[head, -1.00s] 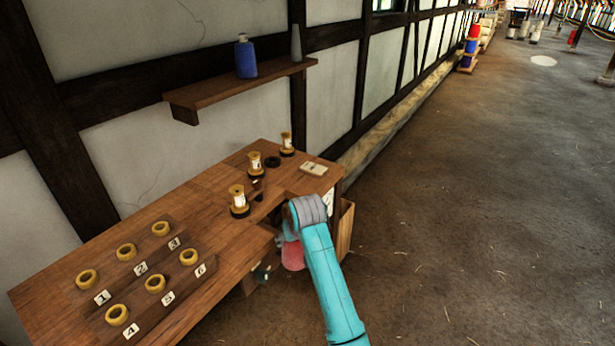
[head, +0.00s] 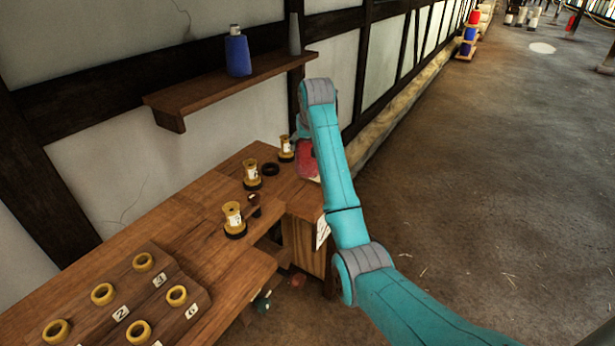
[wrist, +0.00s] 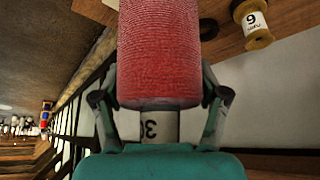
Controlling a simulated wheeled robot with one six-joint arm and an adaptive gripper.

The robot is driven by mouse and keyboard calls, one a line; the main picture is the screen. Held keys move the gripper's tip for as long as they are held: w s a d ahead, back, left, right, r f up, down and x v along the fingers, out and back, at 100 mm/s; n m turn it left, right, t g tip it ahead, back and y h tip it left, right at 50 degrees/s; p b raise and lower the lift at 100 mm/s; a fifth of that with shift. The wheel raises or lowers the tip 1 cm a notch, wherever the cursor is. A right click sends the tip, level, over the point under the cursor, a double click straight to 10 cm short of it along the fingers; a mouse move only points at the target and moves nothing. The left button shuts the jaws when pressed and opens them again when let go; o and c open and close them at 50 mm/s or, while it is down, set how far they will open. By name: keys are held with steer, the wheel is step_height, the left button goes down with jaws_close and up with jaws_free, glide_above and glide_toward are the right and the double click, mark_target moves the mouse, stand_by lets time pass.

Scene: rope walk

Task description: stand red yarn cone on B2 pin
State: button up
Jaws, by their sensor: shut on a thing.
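My gripper (wrist: 160,98) is shut on the red yarn cone (wrist: 160,45), one finger on each side of it in the wrist view. A pale tube end with a dark mark, perhaps a 3, shows between the cone and the gripper's palm. In the head view the red cone (head: 307,163) is partly hidden behind my arm, in front of the bench's far right end and seemingly above it. I cannot make out a B2 label or pin in either view.
The bench (head: 190,215) carries several labelled spools (head: 233,218), a dark ring (head: 270,169) and a board of numbered yellow rings. A far stand (head: 467,42) holds red and blue cones.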

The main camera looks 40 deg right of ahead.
steer(key=shift+d+f, duration=0.1)
steer(key=shift+f, duration=4.7)
steer(key=shift+f, duration=0.15)
steer(key=o, duration=1.3)
